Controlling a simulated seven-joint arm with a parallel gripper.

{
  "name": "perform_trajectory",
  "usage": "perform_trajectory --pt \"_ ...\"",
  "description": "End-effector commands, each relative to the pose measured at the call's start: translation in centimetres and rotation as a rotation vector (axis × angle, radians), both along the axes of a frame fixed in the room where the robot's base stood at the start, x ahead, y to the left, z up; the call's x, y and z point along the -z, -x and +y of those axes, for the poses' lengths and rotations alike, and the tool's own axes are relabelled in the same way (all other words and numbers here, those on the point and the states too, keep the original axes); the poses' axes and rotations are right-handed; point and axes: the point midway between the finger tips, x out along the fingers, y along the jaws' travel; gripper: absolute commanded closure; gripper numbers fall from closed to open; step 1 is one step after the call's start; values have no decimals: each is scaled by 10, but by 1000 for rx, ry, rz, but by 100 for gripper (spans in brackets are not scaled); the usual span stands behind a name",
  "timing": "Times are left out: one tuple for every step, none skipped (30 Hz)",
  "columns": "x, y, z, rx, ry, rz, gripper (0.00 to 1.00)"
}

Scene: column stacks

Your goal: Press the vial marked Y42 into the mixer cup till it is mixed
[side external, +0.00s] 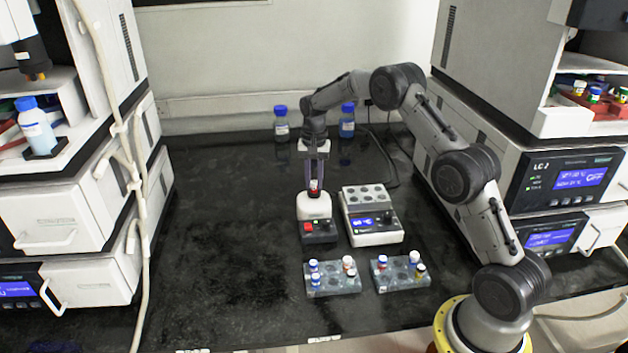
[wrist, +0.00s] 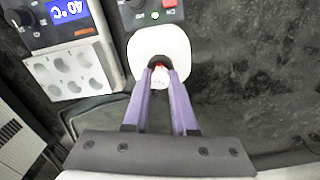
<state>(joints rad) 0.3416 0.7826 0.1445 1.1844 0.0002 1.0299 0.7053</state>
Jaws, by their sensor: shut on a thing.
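My gripper (side external: 315,183) points straight down over the vortex mixer (side external: 316,207). It is shut on a small vial (wrist: 160,76) with red and white on it, which also shows between the fingertips in the side view (side external: 314,187). The vial stands upright at the dark cup (wrist: 158,62) on the mixer's white head (wrist: 176,42). It seems to touch or sit in the cup, but the fingers hide the contact. Any marking on the vial is too small to read. A green light (wrist: 155,15) glows on the mixer's front panel beside a red switch.
A heater block (side external: 371,215) with empty wells and a lit display stands right of the mixer. Two clear racks (side external: 332,283) (side external: 401,273) with several capped vials lie in front. Blue-capped bottles (side external: 281,127) (side external: 347,122) stand behind. The bench to the left is clear.

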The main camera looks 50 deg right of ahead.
Motion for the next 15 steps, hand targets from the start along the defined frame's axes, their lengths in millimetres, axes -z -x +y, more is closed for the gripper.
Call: perform_trajectory --pt "1 1 0 0 -1 3 100" --pt "1 1 0 0 -1 3 100" --pt "1 1 0 0 -1 3 100" --pt "1 1 0 0 -1 3 100" --pt "1 1 0 0 -1 3 100" --pt "1 1 0 0 -1 3 100" --pt "0 1 0 0 -1 3 100" --pt "-1 0 0 0 -1 2 100" --pt "-2 0 0 0 0 1 100" --pt "-4 0 0 0 0 1 100" --pt "-7 0 0 0 0 1 100" --pt "-10 0 0 0 0 0 100" --pt "-12 0 0 0 0 0 100" --pt "-15 0 0 0 0 -1 100" --pt "-18 0 0 0 0 -1 100"
